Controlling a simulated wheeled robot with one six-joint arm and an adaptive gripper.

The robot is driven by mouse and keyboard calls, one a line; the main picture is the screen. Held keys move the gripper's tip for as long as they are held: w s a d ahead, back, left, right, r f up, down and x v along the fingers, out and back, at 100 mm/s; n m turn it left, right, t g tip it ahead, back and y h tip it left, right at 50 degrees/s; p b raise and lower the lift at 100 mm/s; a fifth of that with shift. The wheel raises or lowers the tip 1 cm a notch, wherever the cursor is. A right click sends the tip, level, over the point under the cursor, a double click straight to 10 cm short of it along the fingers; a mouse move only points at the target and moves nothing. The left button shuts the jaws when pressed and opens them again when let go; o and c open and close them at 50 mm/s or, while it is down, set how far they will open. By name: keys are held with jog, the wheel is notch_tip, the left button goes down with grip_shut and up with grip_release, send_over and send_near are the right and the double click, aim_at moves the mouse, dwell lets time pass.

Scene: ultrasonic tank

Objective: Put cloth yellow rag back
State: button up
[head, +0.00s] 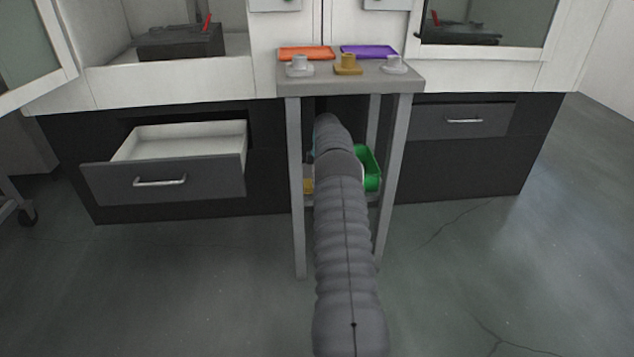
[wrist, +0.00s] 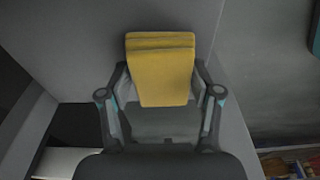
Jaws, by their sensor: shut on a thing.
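The yellow rag (wrist: 160,72), a folded flat block, stands upright between the fingers of my gripper (wrist: 160,88) in the wrist view. My gripper is shut on it. A plain grey surface lies behind the rag; I cannot tell whether the rag touches it. In the head view my arm reaches between the legs of the small grey table (head: 350,76), below its top, and hides my gripper. A small yellow patch (head: 308,186) shows left of my arm at the lower shelf; I cannot tell what it is.
A green bin (head: 373,170) sits low, right of my arm. The left drawer (head: 163,181) stands open. Table legs flank my arm closely.

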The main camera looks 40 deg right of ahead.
jog(key=shift+f, duration=0.4)
jog(key=o, duration=1.1)
jog(key=shift+r, duration=0.15)
jog(key=shift+r, duration=0.3)
jog(key=shift+s+d+r, duration=0.15)
jog(key=shift+d+r, duration=0.05)
jog(key=shift+r, duration=0.95)
jog(key=shift+s+d+r, duration=0.15)
jog(key=shift+r, duration=1)
jog(key=shift+s+d+r, duration=0.15)
jog(key=shift+d+r, duration=0.05)
jog(key=shift+r, duration=0.95)
